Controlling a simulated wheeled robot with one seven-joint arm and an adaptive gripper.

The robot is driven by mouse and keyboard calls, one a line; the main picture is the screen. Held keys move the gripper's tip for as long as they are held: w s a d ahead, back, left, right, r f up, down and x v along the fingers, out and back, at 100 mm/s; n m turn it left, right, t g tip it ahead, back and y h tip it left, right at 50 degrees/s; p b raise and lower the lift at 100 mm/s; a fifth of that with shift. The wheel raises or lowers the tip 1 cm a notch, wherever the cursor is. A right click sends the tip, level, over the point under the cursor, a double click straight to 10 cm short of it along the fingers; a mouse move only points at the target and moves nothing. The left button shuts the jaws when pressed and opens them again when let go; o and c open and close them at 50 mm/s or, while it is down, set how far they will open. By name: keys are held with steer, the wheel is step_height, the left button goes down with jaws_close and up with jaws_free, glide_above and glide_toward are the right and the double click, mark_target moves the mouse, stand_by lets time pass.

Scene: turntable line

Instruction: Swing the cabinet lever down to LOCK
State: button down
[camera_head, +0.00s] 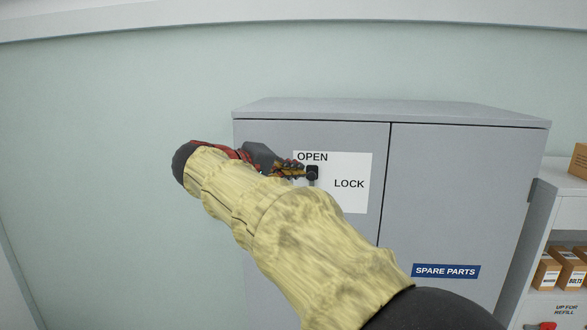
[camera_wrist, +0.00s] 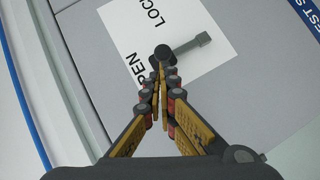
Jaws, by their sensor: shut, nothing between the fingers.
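The lever (camera_head: 313,178) is dark, with a round hub on a white label plate (camera_head: 358,200) on the grey cabinet's left door. OPEN is printed above the hub and LOCK to its right. In the wrist view the lever (camera_wrist: 190,45) points to the right, away from the word OPEN. My gripper (camera_wrist: 161,68) is shut and empty, its fingertips right by the hub; whether they touch it I cannot tell. In the head view my gripper (camera_head: 301,170) lies left of the hub.
The cabinet (camera_head: 340,112) has a right door with a SPARE PARTS sign (camera_head: 445,271). A shelf with cardboard boxes (camera_head: 571,271) stands at the right. My arm covers the lower left door. The wall left of the cabinet is bare.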

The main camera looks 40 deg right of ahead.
steer(key=shift+s+d+r+m+b, duration=0.15)
steer(key=shift+s+d+m+b, duration=0.15)
steer(key=shift+s+b, duration=0.1)
steer(key=shift+y, duration=0.3)
